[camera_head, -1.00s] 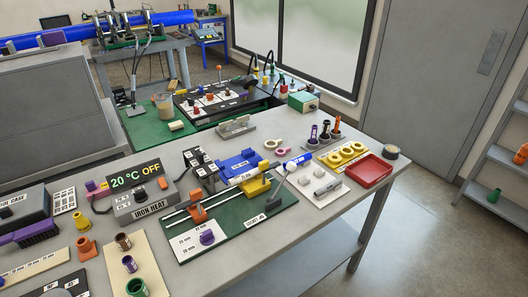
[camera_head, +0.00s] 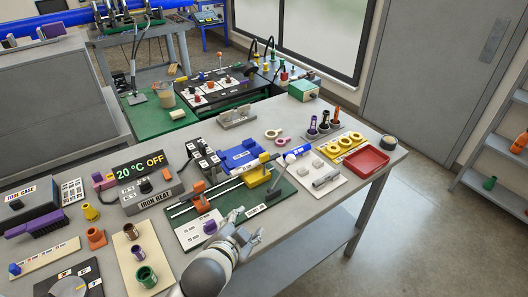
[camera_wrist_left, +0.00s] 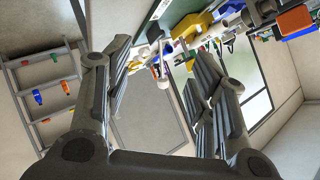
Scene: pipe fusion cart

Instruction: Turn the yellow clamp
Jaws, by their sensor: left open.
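The yellow clamp (camera_head: 257,177) sits on the right part of the green jig board (camera_head: 287,186), at the end of two metal rails. A grey lever with a round pale knob (camera_head: 290,158) rises beside it, leaning right. An orange clamp (camera_head: 200,197) sits at the left of the rails. My left gripper (camera_head: 247,225) is open and empty, near the front edge of the board, in front of the yellow clamp and apart from it. In the left wrist view my open fingers (camera_wrist_left: 150,75) frame the scene, with yellow parts (camera_wrist_left: 193,25) beyond, seen tilted. My right gripper does not show.
A white card with a purple fitting (camera_head: 210,227) lies left of my gripper. The iron heat box (camera_head: 150,190) reads "20 °C OFF". A red tray (camera_head: 366,162) and a yellow holder (camera_head: 340,149) stand right. The floor right of the bench is clear.

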